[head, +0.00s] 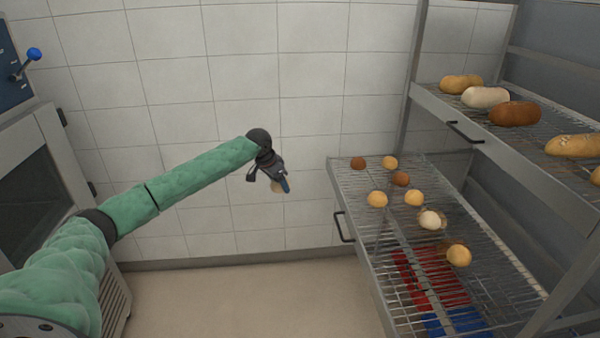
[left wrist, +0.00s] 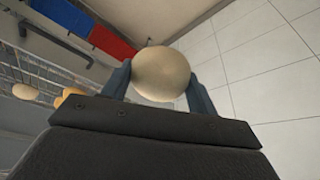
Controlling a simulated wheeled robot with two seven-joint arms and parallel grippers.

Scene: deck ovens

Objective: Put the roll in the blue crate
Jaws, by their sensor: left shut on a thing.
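A pale, round roll (left wrist: 161,74) is held between the two fingers of my left gripper (left wrist: 158,85) in the left wrist view. In the head view my left gripper (head: 280,182) is in the air before the tiled wall, left of the rack, with the roll (head: 276,187) partly hidden behind its fingers. A blue crate (head: 452,321) shows through the wires of the lower rack shelf, at the bottom of the head view. It also shows in the left wrist view (left wrist: 65,14). My right gripper is in neither view.
A red crate (head: 430,278) lies beside the blue one, below the wire shelf (head: 385,240). Several rolls, such as a brown one (head: 358,163), rest on that shelf. Loaves (head: 515,113) lie on the upper shelf. A handle (head: 344,227) sticks out leftward. The floor between oven and rack is clear.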

